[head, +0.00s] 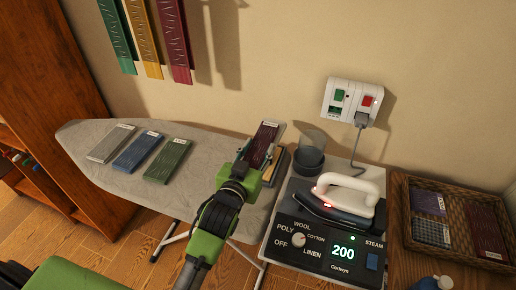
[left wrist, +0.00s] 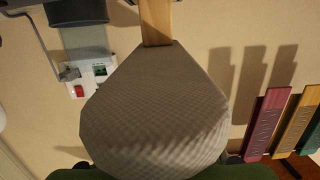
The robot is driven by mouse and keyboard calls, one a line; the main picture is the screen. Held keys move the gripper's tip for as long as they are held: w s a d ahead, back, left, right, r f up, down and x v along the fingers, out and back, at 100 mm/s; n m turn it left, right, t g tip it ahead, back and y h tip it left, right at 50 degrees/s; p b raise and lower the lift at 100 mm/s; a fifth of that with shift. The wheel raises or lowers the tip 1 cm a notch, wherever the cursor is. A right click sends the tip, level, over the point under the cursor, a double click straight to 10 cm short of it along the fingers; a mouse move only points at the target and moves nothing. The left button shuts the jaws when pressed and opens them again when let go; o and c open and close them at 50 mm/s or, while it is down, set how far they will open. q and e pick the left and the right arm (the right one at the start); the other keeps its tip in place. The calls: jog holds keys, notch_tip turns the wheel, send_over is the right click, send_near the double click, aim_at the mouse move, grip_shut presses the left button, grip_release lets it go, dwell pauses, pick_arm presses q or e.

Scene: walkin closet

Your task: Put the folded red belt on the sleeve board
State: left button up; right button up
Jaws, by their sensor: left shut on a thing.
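The folded red belt (head: 263,142), dark red with a pale label at its far end, shows just beyond my left gripper (head: 258,169) in the head view. My left gripper is shut on the belt's near end, with green fingers on either side. The sleeve board (left wrist: 155,115), grey checked padding on a wooden support (left wrist: 156,22), fills the middle of the left wrist view. In the head view the belt and gripper hide most of it. The belt lies over the board; I cannot tell whether they touch. My right gripper is not in view.
The ironing board (head: 84,137) carries grey (head: 111,143), blue (head: 137,152) and green (head: 167,161) folded pieces. To the right stand a dark cup (head: 309,160), an iron (head: 345,195) on its station (head: 325,250) and a wicker basket (head: 409,225) with folded pieces.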

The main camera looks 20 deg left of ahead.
pick_arm(q)
jog(key=shift+f, duration=0.15)
jog(key=o, duration=1)
jog(key=shift+r, duration=0.2)
jog(key=shift+s+f, duration=0.1)
jog(key=shift+s, duration=0.2)
jog(key=s, duration=0.3)
jog(key=s+r+b, duration=0.1)
jog(key=s, duration=0.2)
jog(key=s+b, duration=0.1)
jog(key=s, duration=0.3)
jog(key=shift+a+r, duration=0.1)
jog(key=shift+r, duration=0.15)
jog(key=shift+s+r, duration=0.2)
jog(key=shift+s, duration=0.4)
